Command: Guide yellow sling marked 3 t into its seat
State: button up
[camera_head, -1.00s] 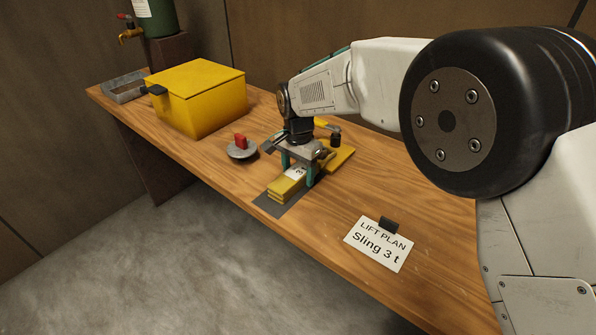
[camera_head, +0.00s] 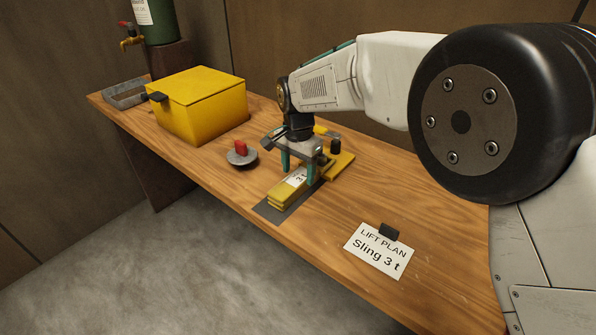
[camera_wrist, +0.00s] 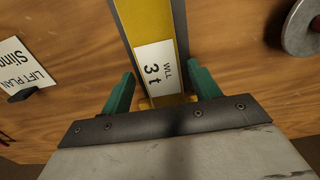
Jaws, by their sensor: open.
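The yellow sling (camera_head: 284,194) lies as a flat folded bundle on a dark grey strip (camera_head: 269,212) on the bench. Its white label reads "WLL 3 t" in the wrist view (camera_wrist: 155,68). My gripper (camera_head: 299,172) is open above the rear part of the sling. In the wrist view its teal fingers (camera_wrist: 161,88) stand apart on either side of the sling, with gaps to it. The sling's rear end is partly hidden by my gripper.
A flat yellow piece (camera_head: 341,164) lies behind my gripper. A grey disc with a red block (camera_head: 241,155) is to the left, near a yellow box (camera_head: 203,100). The lift plan card (camera_head: 374,252) reads "Sling 3 t". Bench between card and sling is clear.

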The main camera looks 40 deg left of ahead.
jog(key=shift+r, duration=0.15)
jog(key=o, duration=0.6)
jog(key=shift+c, duration=0.2)
jog(key=shift+o, duration=1.4)
